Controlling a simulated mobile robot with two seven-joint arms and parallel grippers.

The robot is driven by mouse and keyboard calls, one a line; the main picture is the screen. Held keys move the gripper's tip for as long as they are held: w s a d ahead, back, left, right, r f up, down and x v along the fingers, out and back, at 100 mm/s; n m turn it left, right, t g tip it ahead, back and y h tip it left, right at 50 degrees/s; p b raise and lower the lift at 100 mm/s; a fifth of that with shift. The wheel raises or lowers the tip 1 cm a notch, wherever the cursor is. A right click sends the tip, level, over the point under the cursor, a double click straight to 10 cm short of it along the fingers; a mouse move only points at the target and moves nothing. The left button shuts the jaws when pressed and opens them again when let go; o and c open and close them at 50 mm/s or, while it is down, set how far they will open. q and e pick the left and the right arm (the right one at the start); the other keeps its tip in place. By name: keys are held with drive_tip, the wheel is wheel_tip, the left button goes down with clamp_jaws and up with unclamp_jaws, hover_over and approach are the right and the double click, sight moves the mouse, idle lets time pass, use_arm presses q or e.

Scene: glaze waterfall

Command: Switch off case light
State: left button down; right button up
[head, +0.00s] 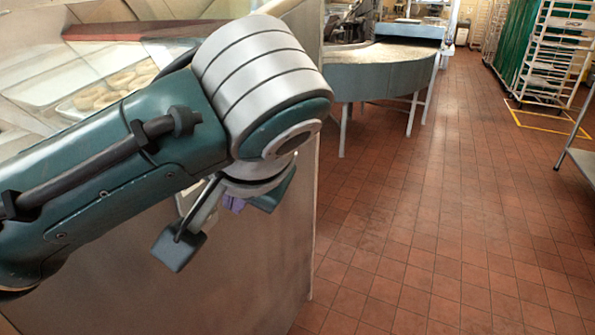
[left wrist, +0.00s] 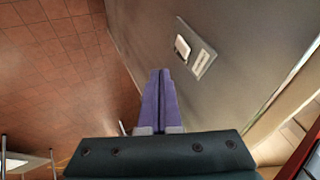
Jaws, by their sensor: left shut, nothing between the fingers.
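The light switch (left wrist: 182,47) is a small white rocker on a grey plate, set in the metal side panel of the display case. A pale label (left wrist: 202,62) sits beside the rocker on the same plate. My left gripper (left wrist: 160,72) is shut and empty, its purple fingers side by side. In the left wrist view the fingertips appear just below and left of the switch plate; I cannot tell whether they touch the panel. In the head view the left gripper (head: 234,204) is in front of the case panel, partly hidden by my wrist.
The display case panel (head: 245,275) fills the lower left, with trays of pastries (head: 110,90) behind glass above. A curved counter (head: 380,75) stands beyond. A white rack (head: 560,45) stands at the far right.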

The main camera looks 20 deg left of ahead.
use_arm(q)
drive_tip(key=w+a+f, duration=0.4)
drive_tip(key=a+f, duration=0.3)
drive_tip(key=a, duration=0.1)
drive_tip(key=shift+w+a+b, duration=0.3)
drive_tip(key=shift+w+b, duration=0.05)
drive_tip(key=shift+a+r+h+p, duration=0.1)
drive_tip(key=shift+a+h+p, duration=0.45)
drive_tip(key=shift+p, duration=0.3)
drive_tip(key=shift+d+r, duration=0.1)
